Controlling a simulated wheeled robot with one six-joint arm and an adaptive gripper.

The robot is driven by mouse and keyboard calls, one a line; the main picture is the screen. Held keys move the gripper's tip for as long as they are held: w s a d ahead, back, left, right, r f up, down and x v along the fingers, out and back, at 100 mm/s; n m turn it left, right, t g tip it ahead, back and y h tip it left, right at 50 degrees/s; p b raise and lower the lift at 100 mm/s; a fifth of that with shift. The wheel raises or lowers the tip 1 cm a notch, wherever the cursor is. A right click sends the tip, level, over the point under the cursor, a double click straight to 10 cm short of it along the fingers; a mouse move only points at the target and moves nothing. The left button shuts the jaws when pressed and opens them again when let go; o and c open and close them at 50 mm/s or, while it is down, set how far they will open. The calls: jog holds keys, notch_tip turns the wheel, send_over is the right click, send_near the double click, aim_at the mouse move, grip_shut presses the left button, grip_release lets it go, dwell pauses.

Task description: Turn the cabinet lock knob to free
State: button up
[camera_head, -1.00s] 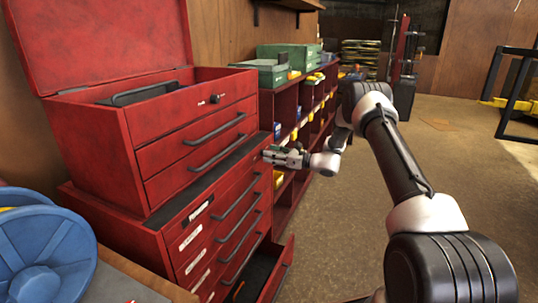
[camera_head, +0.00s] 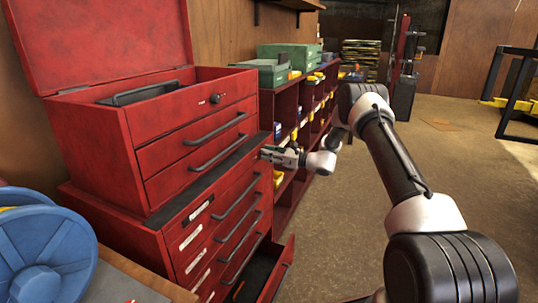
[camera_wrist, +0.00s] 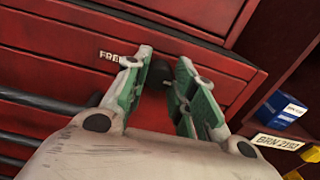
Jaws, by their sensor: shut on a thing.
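The red tool cabinet (camera_head: 180,235) stands at the left in the head view, and its red front (camera_wrist: 60,60) fills most of the wrist view. The dark lock knob (camera_wrist: 159,73) sits on that front, between the green-padded fingers of my gripper (camera_wrist: 165,62). My gripper is shut on the knob. A white label reading "FRE" (camera_wrist: 108,56), its end hidden by a finger, is just left of the knob. In the head view my gripper (camera_head: 268,153) is at the cabinet's upper right front edge, and the knob is hidden there.
A lower drawer (camera_head: 272,277) of the cabinet stands open. A red chest (camera_head: 85,140) with its lid up sits on top. Shelves (camera_head: 290,190) with bins stand right beside the cabinet. A blue round object (camera_head: 45,250) is at lower left. The floor to the right is open.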

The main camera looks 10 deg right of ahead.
jog(key=shift+s+a+f+n, duration=0.1)
jog(key=shift+f+n, duration=0.05)
jog(key=shift+n, duration=4.25)
jog(key=shift+s+f+n, duration=0.1)
jog(key=shift+n, duration=4.3)
jog(key=o, duration=1)
jog(key=shift+o, duration=0.2)
jog(key=v, duration=1.2)
